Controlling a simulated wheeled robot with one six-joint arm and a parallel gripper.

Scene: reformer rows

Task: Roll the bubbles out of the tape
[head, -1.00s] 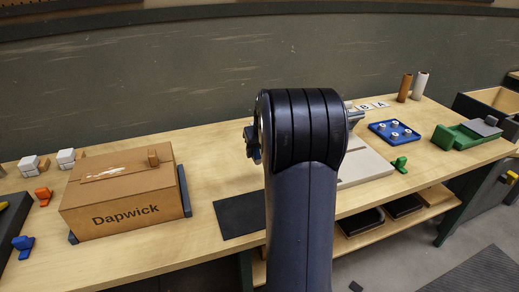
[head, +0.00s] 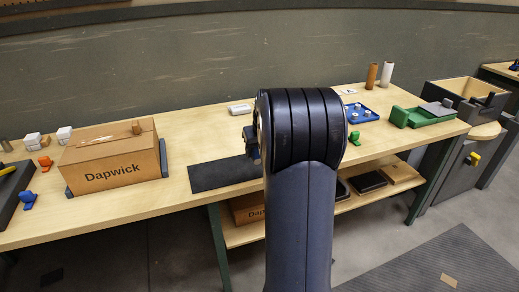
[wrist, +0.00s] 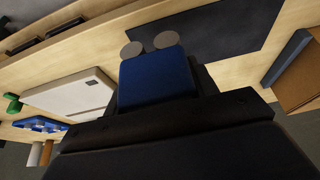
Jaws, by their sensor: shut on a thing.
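The brown Dapwick box (head: 112,172) stands on the left of the bench in the head view, with a strip of tape along its top and a small brown upright piece at the strip's far end. Bubbles in the tape are too small to tell. The box's edge also shows at the right of the wrist view (wrist: 302,82). My gripper (wrist: 155,85) is shut on a blue block-like tool (wrist: 155,78) with two grey round pieces at its end. It is over the bench, apart from the box.
A dark mat (head: 222,174) lies right of the box. A pale board (wrist: 72,95) shows in the wrist view. Blue (head: 362,114) and green (head: 432,113) trays stand at the right. Small orange (head: 46,163) and blue (head: 27,199) pieces lie left of the box.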

